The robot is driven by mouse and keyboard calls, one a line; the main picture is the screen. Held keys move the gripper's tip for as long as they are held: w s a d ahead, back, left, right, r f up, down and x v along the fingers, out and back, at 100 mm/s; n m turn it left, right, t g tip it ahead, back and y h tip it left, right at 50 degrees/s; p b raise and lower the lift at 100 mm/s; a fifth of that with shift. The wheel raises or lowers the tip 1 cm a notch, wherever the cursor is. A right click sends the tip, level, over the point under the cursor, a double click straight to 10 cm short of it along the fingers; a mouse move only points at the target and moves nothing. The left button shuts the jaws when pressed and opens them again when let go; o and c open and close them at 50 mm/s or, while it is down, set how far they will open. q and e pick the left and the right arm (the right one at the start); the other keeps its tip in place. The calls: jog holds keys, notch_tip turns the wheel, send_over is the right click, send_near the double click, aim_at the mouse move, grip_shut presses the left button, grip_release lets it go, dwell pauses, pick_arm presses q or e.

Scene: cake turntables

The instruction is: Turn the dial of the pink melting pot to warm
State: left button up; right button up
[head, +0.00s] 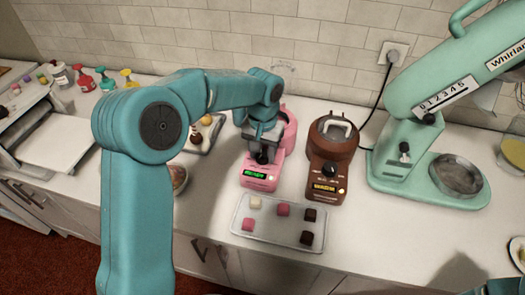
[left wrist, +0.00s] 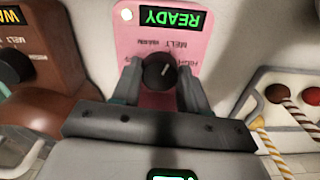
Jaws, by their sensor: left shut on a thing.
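The pink melting pot (head: 290,132) stands on the counter against the tiled wall. Its front panel has a lit green display, which reads READY upside down in the left wrist view (left wrist: 172,19). The black dial (left wrist: 159,70) has a pale pointer mark, tilted to the upper right in that view. Small labels such as MELT and WARM surround it; which one the mark meets is unclear. My left gripper (head: 262,155) reaches down to the panel from above. In the left wrist view its fingers (left wrist: 159,88) are shut on the dial's sides.
A brown melting pot (head: 331,152) with a yellow display stands close to the right. A tray of candy cubes (head: 277,236) lies in front. A mint stand mixer (head: 430,181) is farther right. A tray of round sweets (head: 213,138) is left, behind my arm.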

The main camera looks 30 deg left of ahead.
pick_arm(q)
jog(key=n+b, duration=0.1)
jog(key=n, duration=0.3)
jog(key=shift+w+d+n, duration=0.1)
jog(key=shift+w+n, duration=0.05)
jog(key=shift+n, duration=0.25)
jog(key=shift+n+b, duration=0.65)
jog(key=shift+n, duration=1.45)
jog(key=o, duration=0.8)
jog(key=shift+o, duration=1.4)
jog(key=shift+w, duration=0.1)
